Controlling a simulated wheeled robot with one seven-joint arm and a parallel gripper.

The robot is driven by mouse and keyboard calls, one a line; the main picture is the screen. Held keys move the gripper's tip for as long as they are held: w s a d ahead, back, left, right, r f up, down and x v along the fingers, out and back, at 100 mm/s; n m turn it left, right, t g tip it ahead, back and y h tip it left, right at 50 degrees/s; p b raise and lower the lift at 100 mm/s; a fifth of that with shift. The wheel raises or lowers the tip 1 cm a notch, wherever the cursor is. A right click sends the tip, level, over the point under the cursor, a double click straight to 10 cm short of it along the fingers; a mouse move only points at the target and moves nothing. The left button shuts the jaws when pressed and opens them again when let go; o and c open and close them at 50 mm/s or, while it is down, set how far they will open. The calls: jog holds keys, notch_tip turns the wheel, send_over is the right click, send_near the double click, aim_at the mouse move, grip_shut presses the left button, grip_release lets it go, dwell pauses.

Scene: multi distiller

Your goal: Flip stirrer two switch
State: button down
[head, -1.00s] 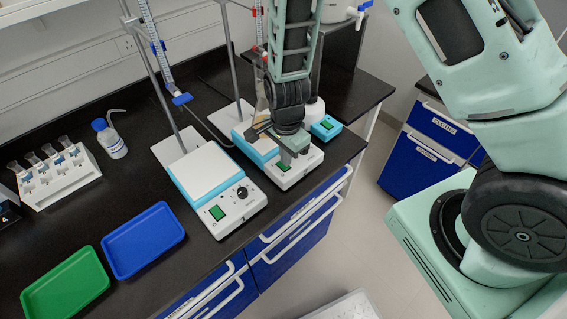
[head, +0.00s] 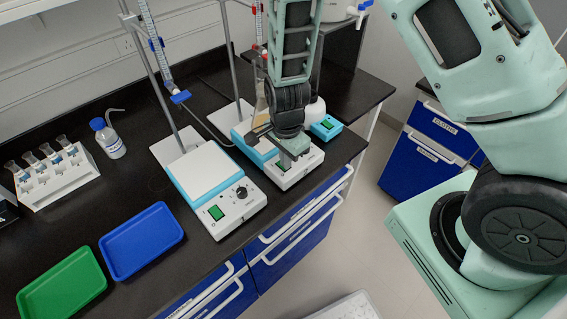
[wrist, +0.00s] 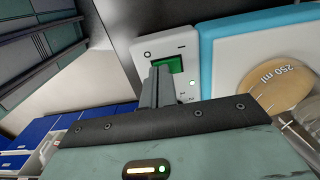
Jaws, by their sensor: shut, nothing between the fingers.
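The second stirrer (head: 308,163), white with a blue band, stands right of the first one and is partly covered by my arm in the head view. Its green rocker switch (wrist: 168,65) sits on the front panel between O and dash marks. In the head view my gripper (head: 285,160) is over the stirrer's front panel.
The first stirrer (head: 202,172) stands to the left. A 250 ml flask (wrist: 275,85) is beside the blue band in the wrist view. A small blue device (head: 326,127) stands right of my gripper. Blue (head: 142,240) and green (head: 62,284) trays lie left.

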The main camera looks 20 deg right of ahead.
notch_tip(320, 180, up, 7)
jog(key=p, duration=0.6)
dwell(0.4)
dwell(0.4)
jog(key=s+a+r+n+b, duration=0.3)
jog(key=s+r+n, duration=0.3)
jog(key=s+n, duration=0.4)
jog(key=s+a+r+n+b, duration=0.3)
jog(key=s+r+n+b, duration=0.2)
jog(key=s+n, duration=0.5)
notch_tip(320, 180, up, 2)
jog(key=shift+a+r+n+y+b, duration=0.15)
jog(key=shift+n+y+b, duration=0.2)
jog(key=shift+n, duration=0.75)
